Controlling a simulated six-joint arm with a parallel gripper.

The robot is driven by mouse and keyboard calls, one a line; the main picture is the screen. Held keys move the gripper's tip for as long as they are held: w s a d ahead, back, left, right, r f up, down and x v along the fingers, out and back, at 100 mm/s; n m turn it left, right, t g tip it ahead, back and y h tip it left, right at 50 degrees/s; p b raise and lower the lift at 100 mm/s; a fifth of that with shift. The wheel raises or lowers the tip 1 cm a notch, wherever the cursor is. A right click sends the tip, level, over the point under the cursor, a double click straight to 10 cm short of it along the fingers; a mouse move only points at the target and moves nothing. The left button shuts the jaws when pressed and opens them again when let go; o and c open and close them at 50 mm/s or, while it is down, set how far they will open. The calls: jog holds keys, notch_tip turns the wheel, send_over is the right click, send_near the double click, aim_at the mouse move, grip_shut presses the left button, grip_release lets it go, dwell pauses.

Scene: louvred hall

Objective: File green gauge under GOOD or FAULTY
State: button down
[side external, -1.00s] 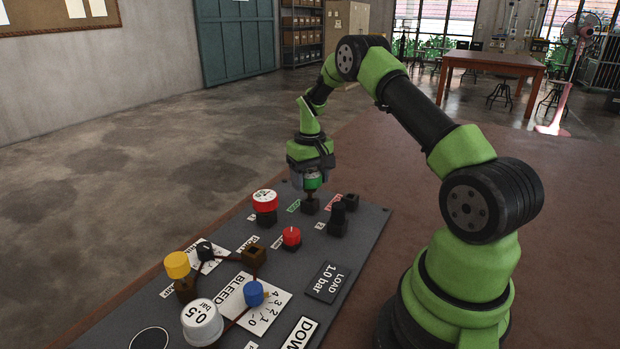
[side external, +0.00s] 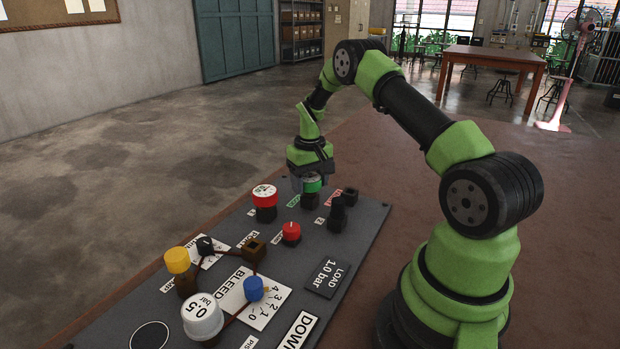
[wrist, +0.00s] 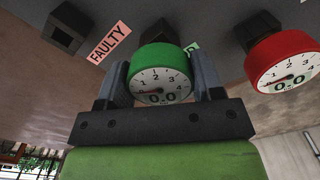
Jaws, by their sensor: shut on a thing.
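The green gauge (side external: 313,184) has a white dial that reads 0.0 in the wrist view (wrist: 160,62). My gripper (side external: 309,181) is shut on its sides, one finger on each side in the wrist view (wrist: 159,75). The gauge is right above or in the dark socket block (side external: 310,201) by the green label (side external: 307,205); whether it is fully seated I cannot tell. The green label is mostly hidden behind the gauge in the wrist view. The red FAULTY label (wrist: 109,42) lies beside an empty dark socket (wrist: 66,30).
A red gauge (side external: 265,196) stands on a block to the left. A black knob post (side external: 337,213) and a red knob (side external: 291,231) are nearer.

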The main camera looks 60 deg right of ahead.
aim_at(310, 177)
jog(key=shift+c, duration=0.9)
grip_release()
jog(key=shift+r, duration=2.55)
